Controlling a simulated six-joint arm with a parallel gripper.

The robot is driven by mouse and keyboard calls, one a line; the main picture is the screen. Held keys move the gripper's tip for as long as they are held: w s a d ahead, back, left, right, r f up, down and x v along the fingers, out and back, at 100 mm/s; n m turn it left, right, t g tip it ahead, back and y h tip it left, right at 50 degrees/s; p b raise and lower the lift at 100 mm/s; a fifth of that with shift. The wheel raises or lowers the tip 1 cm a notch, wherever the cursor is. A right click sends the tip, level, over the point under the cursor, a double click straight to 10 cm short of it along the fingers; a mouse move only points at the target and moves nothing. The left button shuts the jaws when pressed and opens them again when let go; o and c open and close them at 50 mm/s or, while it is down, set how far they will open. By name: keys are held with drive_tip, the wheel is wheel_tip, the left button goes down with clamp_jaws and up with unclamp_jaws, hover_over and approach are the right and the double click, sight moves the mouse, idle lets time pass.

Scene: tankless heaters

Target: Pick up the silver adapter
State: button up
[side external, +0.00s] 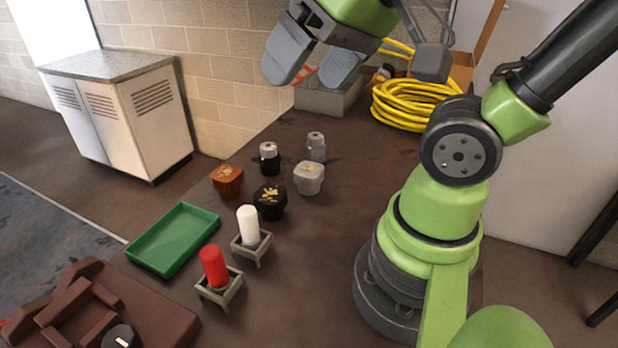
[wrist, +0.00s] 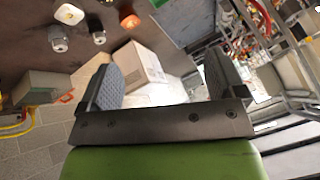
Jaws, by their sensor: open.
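The silver adapter (side external: 315,147) looks like a small grey upright piece with a narrower, lighter top. It stands on the brown table at the back of a group of small parts. In the wrist view, the silver adapter (wrist: 58,39) shows at the upper left, outside the jaws. My gripper (side external: 303,78) is open and empty, high above the table's far end and apart from the adapter. In the wrist view, my gripper (wrist: 162,70) has its two fingers wide apart with nothing held between them.
A black adapter (side external: 269,158) stands left of the silver one. A light grey cap (side external: 308,178), a brown-orange cap (side external: 227,181) and a black cap (side external: 270,202) stand in front. A grey box (side external: 330,98) and yellow hose coil (side external: 415,103) lie behind. A green tray (side external: 173,239) is at left.

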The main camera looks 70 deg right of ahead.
drive_tip(key=w+d+f+n+g+h, duration=0.1)
drive_tip(key=w+d+f+g, duration=0.1)
drive_tip(key=w+d+f, duration=0.3)
drive_tip(key=n+g, duration=0.2)
drive_tip(key=g, duration=0.2)
hover_over(309, 169)
drive_tip(key=shift+h, duration=0.3)
drive_tip(key=f, duration=1.3)
drive_tip(key=shift+w+a, duration=0.15)
drive_tip(key=shift+a, duration=0.15)
drive_tip(key=shift+n+g, duration=0.3)
drive_tip(key=shift+n, duration=0.1)
drive_tip(key=f, duration=0.4)
drive_tip(key=d+f, duration=0.1)
drive_tip(key=shift+s+f, duration=0.25)
drive_tip(key=shift+f, duration=0.15)
drive_tip(key=shift+w+a+f, duration=0.1)
drive_tip(key=shift+a+f, duration=0.05)
drive_tip(key=shift+f, duration=2.95)
drive_tip(key=c, duration=1.3)
drive_tip(key=shift+r, duration=0.2)
